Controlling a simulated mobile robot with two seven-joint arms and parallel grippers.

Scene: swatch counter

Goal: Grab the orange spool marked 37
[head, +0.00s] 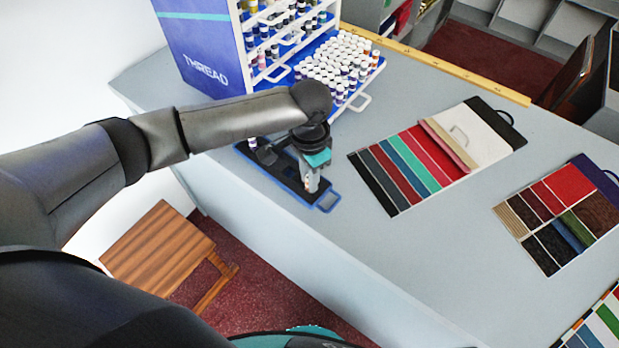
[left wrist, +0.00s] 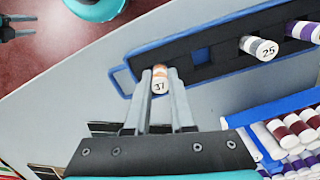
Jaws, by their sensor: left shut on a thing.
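The orange spool marked 37 (left wrist: 160,82) shows its white numbered end between the fingers of my left gripper (left wrist: 160,88) in the left wrist view. The left gripper is shut on it. In the head view my left gripper (head: 311,184) points down over the blue-rimmed black tray (head: 328,203), near its front end. The tray also shows in the left wrist view (left wrist: 133,54). I cannot tell whether the spool's lower end touches the tray. My right gripper (left wrist: 30,26) is at the top left edge of the left wrist view, fingers apart and empty.
A grey spool marked 25 (left wrist: 258,47) and a purple spool (left wrist: 303,31) stand in the tray, beside an empty blue slot (left wrist: 203,55). A thread rack (head: 205,50) with many spools stands behind. Swatch boards (head: 400,180) lie to the right on the counter (head: 340,245).

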